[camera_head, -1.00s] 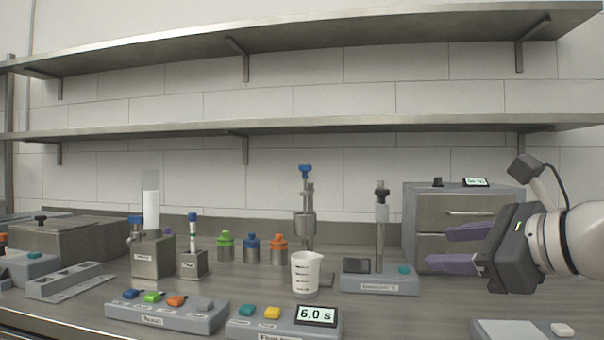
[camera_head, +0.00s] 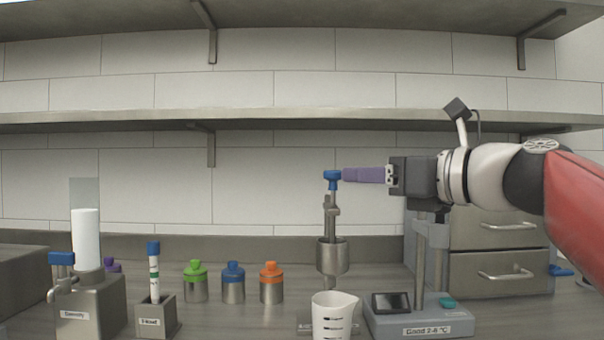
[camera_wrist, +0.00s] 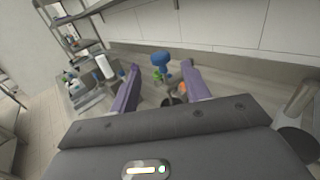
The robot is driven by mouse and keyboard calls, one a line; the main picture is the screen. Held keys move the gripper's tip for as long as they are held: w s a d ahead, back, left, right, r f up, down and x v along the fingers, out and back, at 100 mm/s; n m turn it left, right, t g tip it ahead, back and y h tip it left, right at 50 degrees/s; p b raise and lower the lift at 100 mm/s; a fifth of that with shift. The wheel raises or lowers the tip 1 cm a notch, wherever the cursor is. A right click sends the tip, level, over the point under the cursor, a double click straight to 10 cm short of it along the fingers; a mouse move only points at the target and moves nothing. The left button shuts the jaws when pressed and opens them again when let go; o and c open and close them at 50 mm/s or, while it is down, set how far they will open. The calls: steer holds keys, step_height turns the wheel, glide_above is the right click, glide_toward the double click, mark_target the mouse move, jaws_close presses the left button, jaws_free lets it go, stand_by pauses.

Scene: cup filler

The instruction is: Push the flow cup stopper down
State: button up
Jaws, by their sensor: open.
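The flow cup stopper has a blue knob (camera_head: 333,177) on top of a thin metal rod, above the metal flow cup (camera_head: 332,256) on its stand. In the wrist view the blue knob (camera_wrist: 162,62) shows ahead of the gap between my fingers, with the cup partly hidden below. My gripper (camera_head: 346,174) points left at the knob's height, its purple fingertips at or very close to the knob's right side. My gripper is open; the wrist view shows its two purple fingers (camera_wrist: 158,68) apart. I cannot tell whether a finger touches the knob.
A white measuring beaker (camera_head: 333,318) stands below the cup. A grey device with a screen (camera_head: 392,303) and post is to the right, under my arm. Green, blue and orange capped bottles (camera_head: 233,283) stand to the left. A shelf (camera_head: 270,116) runs behind and above.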

mark_target(333, 173)
steer(key=x, duration=0.7)
steer(key=shift+w+a, duration=0.15)
steer(key=shift+c, duration=0.5)
